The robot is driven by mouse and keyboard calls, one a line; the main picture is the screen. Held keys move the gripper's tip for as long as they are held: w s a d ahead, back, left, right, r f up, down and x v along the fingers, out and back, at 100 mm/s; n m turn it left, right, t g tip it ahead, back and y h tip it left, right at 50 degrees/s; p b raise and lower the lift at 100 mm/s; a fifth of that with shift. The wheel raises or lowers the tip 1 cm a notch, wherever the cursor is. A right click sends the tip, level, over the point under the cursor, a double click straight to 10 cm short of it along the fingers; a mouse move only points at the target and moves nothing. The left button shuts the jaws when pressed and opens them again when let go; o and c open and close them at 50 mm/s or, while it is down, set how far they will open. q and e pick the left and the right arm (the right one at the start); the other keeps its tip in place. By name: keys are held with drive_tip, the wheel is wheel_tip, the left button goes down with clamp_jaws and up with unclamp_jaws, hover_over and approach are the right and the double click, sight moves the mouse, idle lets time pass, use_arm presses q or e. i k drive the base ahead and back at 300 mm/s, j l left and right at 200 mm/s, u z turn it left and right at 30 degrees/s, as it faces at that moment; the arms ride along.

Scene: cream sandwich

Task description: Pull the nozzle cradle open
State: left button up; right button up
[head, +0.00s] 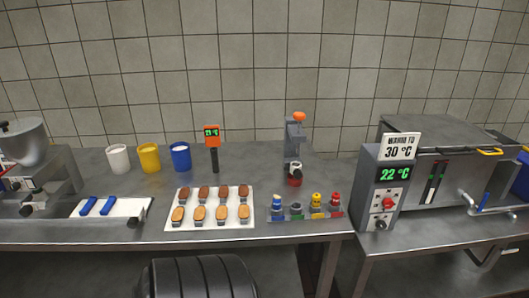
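I cannot tell for certain which part is the nozzle cradle. A grey upright stand (293,142) with an orange knob (299,117) on top stands at the back of the steel counter. A small white and black piece (295,169) sits low at its front, above a dark red base (294,182). In front of it, a flat grey rack (306,215) holds a row of nozzle-like pieces: blue (277,203), grey (296,209), yellow (316,202) and red (335,202). Neither of my grippers is in view.
A white tray (168,224) holds brown and tan pieces in two rows. White, yellow and blue cups (181,156) and an orange thermometer (212,137) stand behind it. A mixer (25,145) is far left. A display unit (384,190) and steel machine (465,170) stand right.

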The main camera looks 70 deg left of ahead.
sight(296, 169)
drive_tip(key=u, duration=1.8)
